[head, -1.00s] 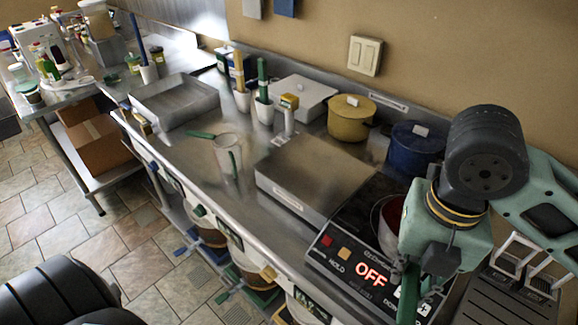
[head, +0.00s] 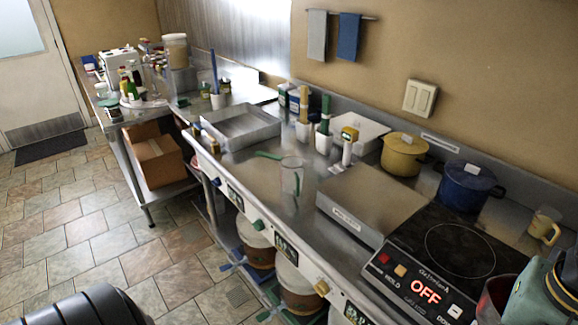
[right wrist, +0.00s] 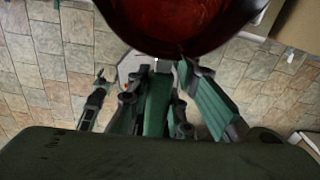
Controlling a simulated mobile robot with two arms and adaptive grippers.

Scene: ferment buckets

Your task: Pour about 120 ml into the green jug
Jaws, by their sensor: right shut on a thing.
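A clear jug with a green handle (head: 292,178) stands upright on the steel counter, left of the flat steel box. I see no liquid in it. A vessel of dark red liquid (right wrist: 185,18) fills the top of the right wrist view. Part of this vessel (head: 494,298) shows at the lower right of the head view, by the hob's front edge. My right gripper (right wrist: 158,88) is shut on its green handle (right wrist: 157,103). In the head view only my teal right wrist shows, and its fingers are out of frame. My left gripper is not in view.
The induction hob (head: 455,250) reads OFF and its plate is bare. A flat steel box (head: 370,205) lies between hob and jug. A yellow pot (head: 403,155), a blue pot (head: 466,187) and a beige mug (head: 544,227) stand behind. A steel tray (head: 240,137) lies left of the jug.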

